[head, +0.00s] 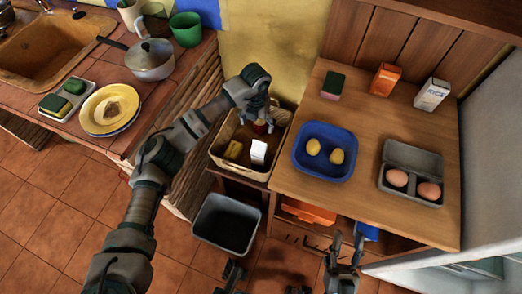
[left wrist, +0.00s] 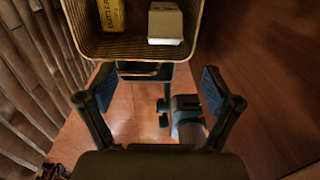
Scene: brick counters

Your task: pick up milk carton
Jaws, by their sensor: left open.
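A white carton (head: 258,151) stands in the wicker basket (head: 222,160); it also shows in the left wrist view (left wrist: 165,24). Another white carton with blue print (head: 432,94) stands on the wooden counter at the back right. I cannot read which of them is milk. My left gripper (head: 262,112) is over the back part of the basket, near a red-topped item (head: 260,127). In the left wrist view its fingers (left wrist: 155,92) are spread with nothing between them. My right gripper (head: 345,245) is low in front of the counter, its fingers apart and empty.
A yellow butter pack (head: 233,150) lies in the basket. A dark bin (head: 225,222) stands on the floor below.

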